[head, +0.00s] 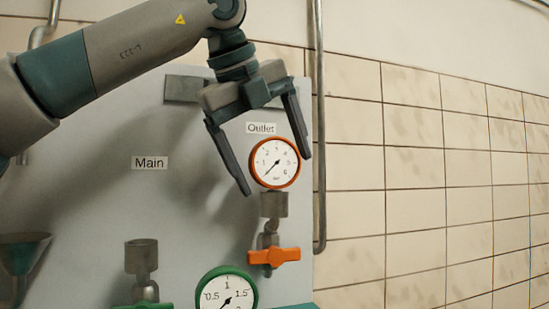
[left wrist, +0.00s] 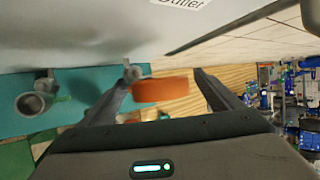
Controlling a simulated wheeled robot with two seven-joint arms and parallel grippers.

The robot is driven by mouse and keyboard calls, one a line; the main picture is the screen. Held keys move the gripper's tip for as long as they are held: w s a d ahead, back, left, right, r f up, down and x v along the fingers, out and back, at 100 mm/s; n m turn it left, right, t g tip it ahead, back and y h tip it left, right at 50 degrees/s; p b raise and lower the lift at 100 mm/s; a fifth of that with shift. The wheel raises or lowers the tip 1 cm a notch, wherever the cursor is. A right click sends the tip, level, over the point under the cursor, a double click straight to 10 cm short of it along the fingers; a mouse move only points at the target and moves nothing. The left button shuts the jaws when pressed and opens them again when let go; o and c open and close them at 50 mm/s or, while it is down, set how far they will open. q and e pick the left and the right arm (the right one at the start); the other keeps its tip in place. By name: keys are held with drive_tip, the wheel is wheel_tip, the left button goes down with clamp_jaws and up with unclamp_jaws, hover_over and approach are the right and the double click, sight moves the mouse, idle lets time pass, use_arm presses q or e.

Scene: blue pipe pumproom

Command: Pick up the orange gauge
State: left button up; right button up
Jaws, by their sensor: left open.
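The orange gauge (head: 275,162) has a white dial and an orange rim. It stands upright above a grey pipe socket (head: 273,204), under the "Outlet" label. My left gripper (head: 277,174) is open, pointing down, with one finger to each side of the gauge in the head view. In the left wrist view the orange rim (left wrist: 160,90) shows edge-on between the two open fingers (left wrist: 160,84), with a narrow gap visible on each side. I cannot tell whether the gauge is seated in the socket. My right gripper is not in view.
A valve with an orange handle (head: 273,256) is below the socket. A green-rimmed gauge (head: 227,292) is at the bottom. The grey panel (head: 190,215) is behind; a vertical pipe (head: 319,130) runs at right.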

use_arm(q)
drive_tip(key=shift+s, duration=0.1)
idle(0.3)
drive_tip(key=c, duration=1.3)
drive_tip(key=shift+o, duration=0.2)
drive_tip(key=shift+a+r, duration=0.1)
drive_tip(key=shift+r, duration=0.05)
